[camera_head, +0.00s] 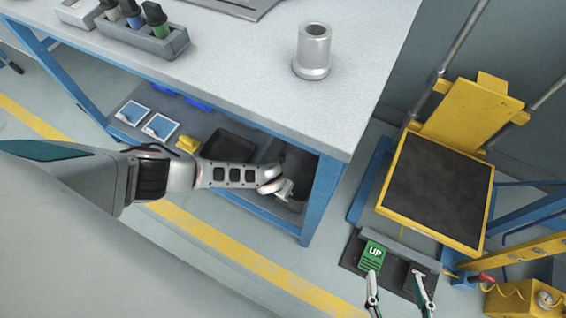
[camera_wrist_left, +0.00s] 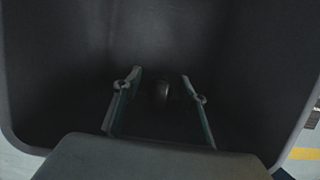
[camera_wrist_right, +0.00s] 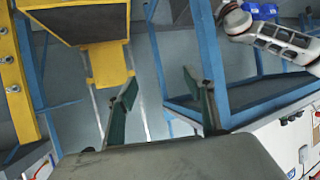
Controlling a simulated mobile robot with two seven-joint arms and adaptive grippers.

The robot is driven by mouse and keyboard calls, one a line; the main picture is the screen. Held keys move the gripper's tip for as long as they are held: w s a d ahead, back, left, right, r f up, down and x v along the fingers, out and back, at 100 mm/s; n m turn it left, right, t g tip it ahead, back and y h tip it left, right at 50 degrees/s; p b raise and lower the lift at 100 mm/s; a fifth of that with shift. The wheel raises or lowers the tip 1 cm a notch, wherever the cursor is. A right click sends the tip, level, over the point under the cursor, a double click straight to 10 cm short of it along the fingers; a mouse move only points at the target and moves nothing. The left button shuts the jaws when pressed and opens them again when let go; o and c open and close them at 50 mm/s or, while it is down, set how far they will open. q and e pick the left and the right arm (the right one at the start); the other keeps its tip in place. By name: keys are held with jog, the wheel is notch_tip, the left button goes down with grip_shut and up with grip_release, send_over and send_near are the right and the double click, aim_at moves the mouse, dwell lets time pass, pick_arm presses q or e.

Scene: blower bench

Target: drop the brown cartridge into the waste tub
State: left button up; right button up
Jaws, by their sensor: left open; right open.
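The waste tub (camera_head: 298,161) is a dark grey bin under the right end of the bench, partly hidden by my left arm and the bench top. My left gripper (camera_head: 285,190) is at the tub; in the left wrist view its open fingers (camera_wrist_left: 160,77) point down into the dark interior (camera_wrist_left: 240,60). A small dark cylinder, which looks like the cartridge (camera_wrist_left: 162,91), shows inside the tub between and beyond the fingers. Its colour is hard to tell, and it appears apart from both fingers. My right gripper (camera_head: 398,288) is open and empty near the lift's pedals.
A grey metal sleeve (camera_head: 313,52) stands on the bench (camera_head: 230,70), with a tool holder (camera_head: 140,38) at the left. A black tray (camera_head: 228,146) sits on the lower shelf left of the tub. A yellow lift (camera_head: 465,115) stands right, with a green UP pedal (camera_head: 371,255).

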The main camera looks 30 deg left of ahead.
pick_arm(q)
jog(key=r, duration=0.2)
jog(key=w+r+p, duration=0.1)
jog(key=shift+r, duration=0.35)
jog(key=p+v, duration=0.4)
jog(key=v, duration=0.4)
jog(key=shift+s+p, duration=0.25)
jog(key=shift+p, duration=0.05)
jog(key=shift+s+r, duration=0.3)
jog(key=shift+s, duration=0.25)
pick_arm(e)
jog(key=s+d+f+n+g+h, duration=0.1)
jog(key=s+d+f, duration=0.2)
jog(key=d, duration=0.2)
jog(key=shift+d+f+h, duration=0.15)
jog(key=shift+h, duration=0.15)
